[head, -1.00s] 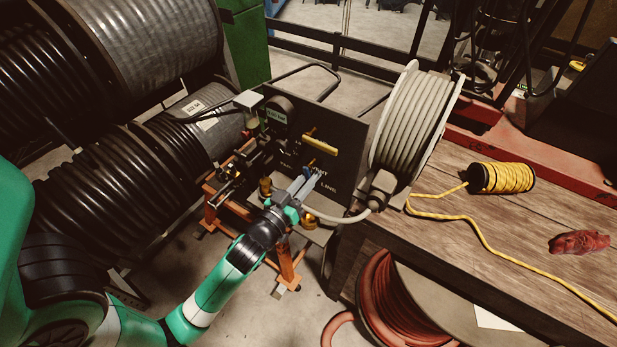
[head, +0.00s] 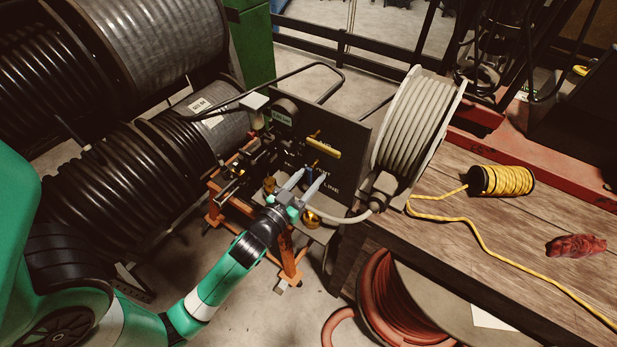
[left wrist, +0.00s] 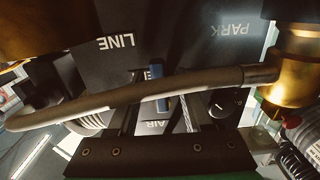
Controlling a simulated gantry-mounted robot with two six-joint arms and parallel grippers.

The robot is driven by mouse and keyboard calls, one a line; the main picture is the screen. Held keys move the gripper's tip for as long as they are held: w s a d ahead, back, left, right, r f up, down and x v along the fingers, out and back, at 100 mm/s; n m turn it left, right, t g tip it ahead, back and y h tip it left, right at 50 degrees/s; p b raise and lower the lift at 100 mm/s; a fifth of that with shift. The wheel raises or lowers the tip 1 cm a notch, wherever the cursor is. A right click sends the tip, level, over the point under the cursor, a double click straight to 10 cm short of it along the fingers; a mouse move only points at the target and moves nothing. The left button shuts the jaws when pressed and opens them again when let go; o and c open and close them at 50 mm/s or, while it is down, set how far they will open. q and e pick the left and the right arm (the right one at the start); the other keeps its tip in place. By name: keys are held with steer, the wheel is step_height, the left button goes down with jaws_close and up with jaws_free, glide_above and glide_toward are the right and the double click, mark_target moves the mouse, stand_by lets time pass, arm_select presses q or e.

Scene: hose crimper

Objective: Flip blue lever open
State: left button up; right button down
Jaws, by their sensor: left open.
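The small blue lever (head: 308,173) is on the dark panel (head: 350,151) of the crimper, below a yellow handle (head: 323,147). It also shows in the left wrist view (left wrist: 161,88), upright in the picture between my fingers, partly behind a hose. My left gripper (head: 309,178) is open in front of the panel, with its fingers spread about the lever. I cannot tell whether either finger touches it. My right gripper is not in view.
The hose (left wrist: 100,108) crosses close in front of the left wrist camera. Brass fittings (head: 311,218) sit beside my gripper. A hose reel (head: 418,125) stands right of the panel on a wooden bench (head: 455,250). Large black hose drums (head: 130,185) fill the left.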

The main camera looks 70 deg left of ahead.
arm_select(q)
steer(key=b+v, duration=0.4)
steer(key=v, duration=0.7)
steer(key=shift+s+d, duration=0.2)
steer(key=shift+s, duration=0.05)
steer(key=shift+w, duration=0.1)
